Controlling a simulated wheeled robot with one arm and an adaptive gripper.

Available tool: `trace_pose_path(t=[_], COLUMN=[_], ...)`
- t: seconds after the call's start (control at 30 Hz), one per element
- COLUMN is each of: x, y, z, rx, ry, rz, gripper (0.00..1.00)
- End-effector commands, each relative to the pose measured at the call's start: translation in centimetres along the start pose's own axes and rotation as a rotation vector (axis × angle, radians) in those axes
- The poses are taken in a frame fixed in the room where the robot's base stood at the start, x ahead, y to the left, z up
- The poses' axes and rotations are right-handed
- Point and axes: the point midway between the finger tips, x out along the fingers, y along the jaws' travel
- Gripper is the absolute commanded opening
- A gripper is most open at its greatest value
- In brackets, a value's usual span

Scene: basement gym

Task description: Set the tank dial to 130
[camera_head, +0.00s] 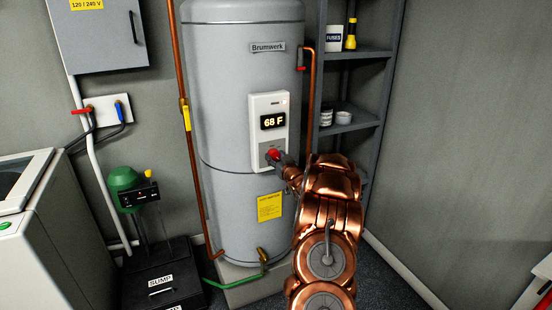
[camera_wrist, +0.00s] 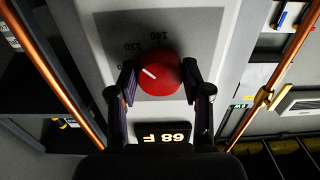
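The tank (camera_head: 235,150) is a tall grey cylinder with a white control panel (camera_head: 283,103) reading 68 F. The display (camera_wrist: 163,137) appears upside down in the wrist view. The red dial (camera_wrist: 160,73) sits on the panel's grey plate, also partly visible in the head view (camera_head: 273,154). Its white mark points up-left in the wrist view, a little below the 130 label (camera_wrist: 132,47); 140 (camera_wrist: 158,36) is farther round. Lower labels are partly hidden by a finger. My gripper (camera_wrist: 160,80) has one finger on each side of the dial; whether they press it is unclear.
A grey shelf (camera_head: 350,122) with small containers stands right of the tank. Copper pipes (camera_head: 188,140) run along both sides of the tank. A green sump pump (camera_head: 125,185) and a white appliance (camera_head: 45,215) are at left. A yellow label (camera_head: 269,207) is below the panel.

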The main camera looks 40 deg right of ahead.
Motion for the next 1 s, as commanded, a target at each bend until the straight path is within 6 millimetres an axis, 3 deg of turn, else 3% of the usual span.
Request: trace_pose_path(t=[0.23,0.67,1.0], x=[0.0,-0.6,-4.5], y=[0.0,0.0,0.1], z=[0.0,0.0,0.0], rx=[0.000,0.000,0.001], ry=[0.000,-0.001,-0.002], rz=[0.000,0.000,0.002], gripper=[0.73,0.73,0.73])
